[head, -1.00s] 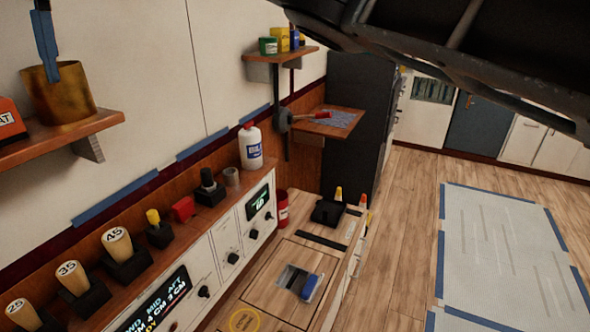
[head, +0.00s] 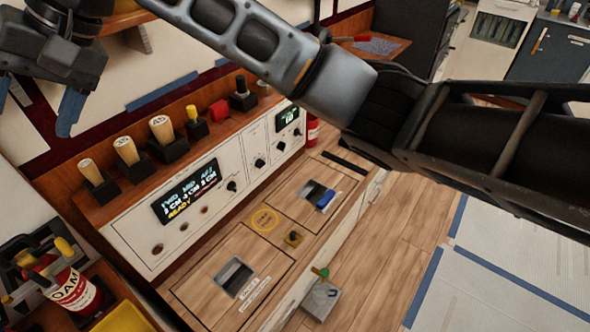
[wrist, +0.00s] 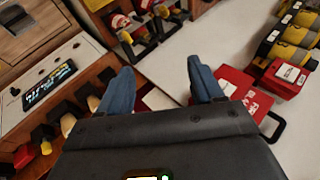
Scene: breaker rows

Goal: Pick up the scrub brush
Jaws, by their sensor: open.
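I cannot identify the scrub brush for certain. A small blue object (head: 326,199) lies at the dark recess of the farther bench hatch in the head view; it may be the brush, but its bristles cannot be made out. My gripper (head: 38,105) is at the upper left of the head view, in front of the wall and well away from the blue object. In the wrist view my gripper (wrist: 160,88) has its two blue fingers spread apart with nothing between them. The blue object does not show in the wrist view.
A console with a lit display (head: 185,190) and a ledge of several tan-topped handles runs along the wall. A foam bottle (head: 75,292) stands at lower left. Red cases (wrist: 250,90) lie below my gripper in the wrist view.

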